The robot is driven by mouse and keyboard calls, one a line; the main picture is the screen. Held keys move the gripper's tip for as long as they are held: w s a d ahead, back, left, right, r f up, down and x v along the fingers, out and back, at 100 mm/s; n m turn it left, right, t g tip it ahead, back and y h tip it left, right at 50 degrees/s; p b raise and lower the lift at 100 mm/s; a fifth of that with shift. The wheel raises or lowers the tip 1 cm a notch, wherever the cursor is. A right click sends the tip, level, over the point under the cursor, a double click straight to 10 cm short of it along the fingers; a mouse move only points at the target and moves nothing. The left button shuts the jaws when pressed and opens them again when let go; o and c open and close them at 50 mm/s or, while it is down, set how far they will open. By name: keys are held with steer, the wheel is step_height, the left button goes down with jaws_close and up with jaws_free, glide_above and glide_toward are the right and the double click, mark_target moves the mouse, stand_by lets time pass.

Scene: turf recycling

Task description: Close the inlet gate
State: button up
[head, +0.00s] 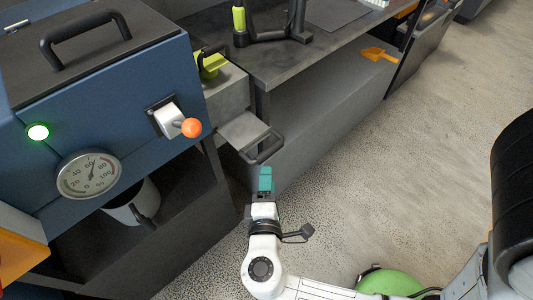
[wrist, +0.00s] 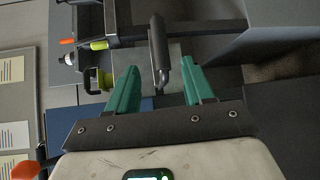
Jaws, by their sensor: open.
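The inlet gate looks like a flat grey plate (head: 244,132) that sticks out from the grey housing beside the blue machine. A black bar handle (head: 263,148) is fixed at its outer end. My gripper (head: 265,178) has teal fingers and is just in front of and below the handle in the head view. In the wrist view, my gripper (wrist: 160,72) is open, with the black handle (wrist: 158,45) ahead of the gap between the fingertips. Nothing is held. Whether a finger touches the handle I cannot tell.
The blue machine (head: 150,75) has an orange-knobbed lever (head: 190,127), a dial gauge (head: 90,174) and a lit green lamp (head: 38,132). A yellow-green handle (head: 212,64) is near the housing. A dark bench (head: 275,60) stands behind. Speckled floor (head: 400,150) at right is open.

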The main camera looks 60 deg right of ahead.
mark_target(269, 153)
steer(key=x, duration=1)
steer(key=shift+w+d+f, duration=0.1)
steer(key=shift+d, duration=0.2)
jaws_close()
